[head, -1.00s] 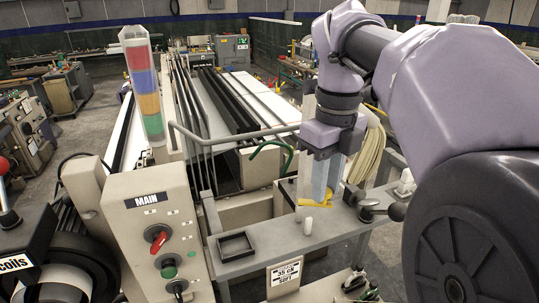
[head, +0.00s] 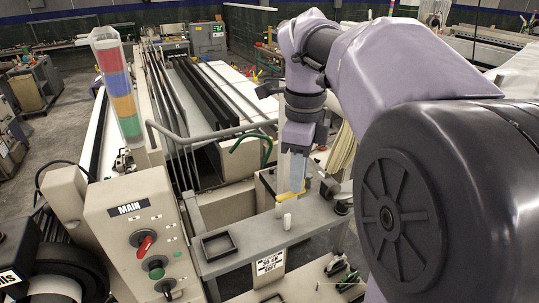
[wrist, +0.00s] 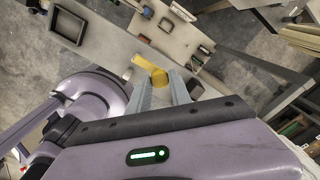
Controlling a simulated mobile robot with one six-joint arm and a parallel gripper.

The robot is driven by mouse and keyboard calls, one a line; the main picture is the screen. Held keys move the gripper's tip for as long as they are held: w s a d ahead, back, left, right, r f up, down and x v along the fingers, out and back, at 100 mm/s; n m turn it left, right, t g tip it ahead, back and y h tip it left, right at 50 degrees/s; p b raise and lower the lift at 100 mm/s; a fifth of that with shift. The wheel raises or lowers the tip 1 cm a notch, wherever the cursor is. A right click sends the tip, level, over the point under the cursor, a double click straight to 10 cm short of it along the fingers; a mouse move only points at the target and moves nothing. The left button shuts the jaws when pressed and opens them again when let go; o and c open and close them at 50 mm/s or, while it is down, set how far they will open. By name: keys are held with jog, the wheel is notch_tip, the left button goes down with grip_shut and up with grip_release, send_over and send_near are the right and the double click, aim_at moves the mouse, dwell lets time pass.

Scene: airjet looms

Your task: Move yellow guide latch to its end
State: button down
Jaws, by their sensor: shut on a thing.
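The yellow guide latch (head: 291,195) is a small yellow piece at the grey metal shelf (head: 262,231) of the loom. In the wrist view the latch (wrist: 146,63) shows as a flat yellow strip with a rounded part close to my fingertips. My gripper (head: 297,184) points down over the latch, with its pale fingers close together. In the wrist view my gripper (wrist: 160,84) is shut on the rounded part of the latch. The fingers hide part of it, and the exact contact is hard to see.
A small white cylinder (head: 287,221) stands on the shelf just in front of the latch. A dark open tray (head: 218,246) sits to the left. The beige MAIN switch panel (head: 140,240) stands at the left. A dark lever (head: 338,187) is right of the gripper.

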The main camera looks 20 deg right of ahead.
dwell(0.4)
jog(key=c, duration=1.2)
grip_release()
jog(key=shift+w, duration=0.1)
jog(key=shift+o, duration=0.2)
notch_tip(320, 180, up, 17)
jog(key=p, duration=0.6)
jog(key=shift+r+p, duration=0.2)
jog(key=shift+p, duration=0.2)
